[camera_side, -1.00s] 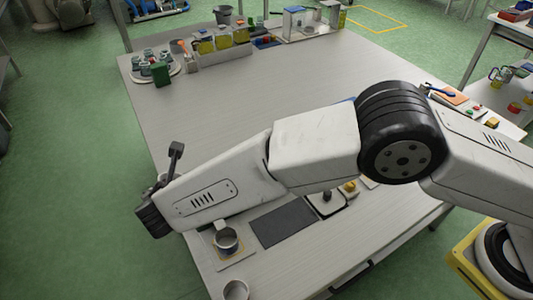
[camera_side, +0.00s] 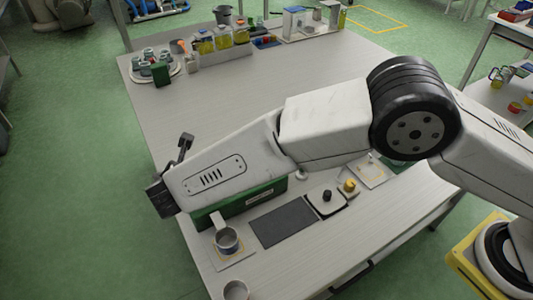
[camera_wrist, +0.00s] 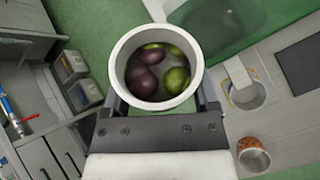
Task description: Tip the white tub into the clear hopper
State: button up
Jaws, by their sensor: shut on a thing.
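In the wrist view the white tub (camera_wrist: 190,84) is held upright between the fingers of my gripper (camera_wrist: 158,100), with several dark purple and green olives in it. My gripper is shut on the tub. A clear, rounded, see-through part, which looks like the clear hopper (camera_wrist: 222,18), shows at the top right, beyond the tub and apart from it in the picture. A green machine body (camera_side: 262,197) shows below my arm in the side view. My arm hides the tub, the gripper fingers and the hopper in the side view.
A metal cup (camera_side: 227,239) stands on a small mat beside the green machine. A dark flat mat (camera_side: 283,222) lies to its right. Jars (camera_side: 222,38) stand at the back; the middle of the table is clear.

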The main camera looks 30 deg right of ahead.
jog(key=shift+w+d+r+g+y, duration=0.2)
jog(key=shift+d+g+y, duration=0.1)
jog(key=shift+w+d+f+m+g+y, duration=0.1)
jog(key=shift+d+f+m+g+y, duration=0.1)
jog(key=shift+f+m+g+y, duration=0.4)
dwell(0.8)
jog(key=shift+r+m+g+y+p, duration=0.3)
jog(key=shift+r+g+y, duration=0.4)
jog(key=shift+y, duration=0.5)
dwell(1.8)
jog(key=shift+w+d+f+m+y, duration=0.15)
jog(key=shift+f+m+y, duration=0.2)
jog(key=shift+y, duration=0.45)
dwell(0.8)
jog(key=shift+w+d+r+m+g+y, duration=0.25)
jog(key=shift+w+d+r+g+y, duration=0.1)
jog(key=shift+d+g+y, duration=0.3)
dwell(1.0)
